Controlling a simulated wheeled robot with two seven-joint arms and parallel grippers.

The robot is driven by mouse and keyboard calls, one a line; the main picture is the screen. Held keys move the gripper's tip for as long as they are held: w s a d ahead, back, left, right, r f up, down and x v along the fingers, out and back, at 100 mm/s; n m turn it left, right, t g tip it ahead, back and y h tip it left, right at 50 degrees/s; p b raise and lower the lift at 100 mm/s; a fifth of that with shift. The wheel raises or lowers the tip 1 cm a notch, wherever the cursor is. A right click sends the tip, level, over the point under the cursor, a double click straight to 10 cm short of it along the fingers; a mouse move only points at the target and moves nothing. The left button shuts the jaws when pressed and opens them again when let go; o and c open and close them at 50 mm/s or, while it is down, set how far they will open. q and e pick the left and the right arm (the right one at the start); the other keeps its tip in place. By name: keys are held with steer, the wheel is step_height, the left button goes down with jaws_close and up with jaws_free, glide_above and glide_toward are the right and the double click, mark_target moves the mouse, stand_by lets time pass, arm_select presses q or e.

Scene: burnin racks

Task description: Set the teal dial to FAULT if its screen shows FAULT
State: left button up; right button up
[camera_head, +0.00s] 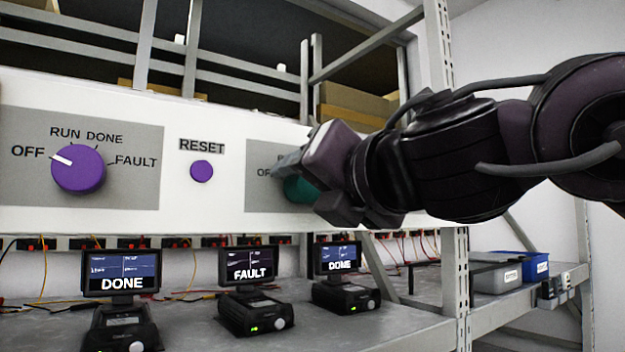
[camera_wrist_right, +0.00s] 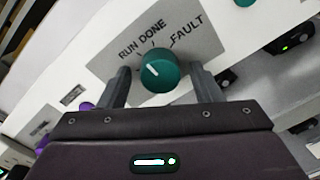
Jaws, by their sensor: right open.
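The teal dial (camera_head: 300,189) is on the white panel, mostly hidden behind my right gripper (camera_head: 303,182) in the head view. In the right wrist view the teal dial (camera_wrist_right: 166,74) sits between the two open fingers of my right gripper (camera_wrist_right: 160,78), with no clear contact visible. Its white mark points up-left, on the RUN side, away from FAULT; the exact setting is hard to tell. Three small screens stand below: the left screen (camera_head: 121,272) reads DONE, the middle screen (camera_head: 249,267) FAULT, the right screen (camera_head: 338,259) DONE. My left gripper is out of view.
A purple dial (camera_head: 79,170) and a purple RESET button (camera_head: 202,171) are on the panel to the left. A teal round part (camera_wrist_right: 245,3) shows at the top of the wrist view. Grey and blue bins (camera_head: 525,265) stand on the shelf at right.

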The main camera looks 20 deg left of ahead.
steer(key=shift+c, duration=0.5)
steer(key=c, duration=0.9)
steer(key=shift+m, duration=0.3)
steer(key=shift+m+b, duration=0.6)
steer(key=shift+m, duration=0.4)
steer(key=m+b, duration=0.1)
steer(key=m, duration=0.2)
steer(key=shift+a, duration=0.1)
steer(key=m+b, duration=0.1)
steer(key=m, duration=0.3)
steer(key=shift+m, duration=0.4)
steer(key=shift+r+m+g+b, duration=0.1)
steer(key=shift+m+g+b, duration=0.35)
steer(key=shift+m, duration=0.95)
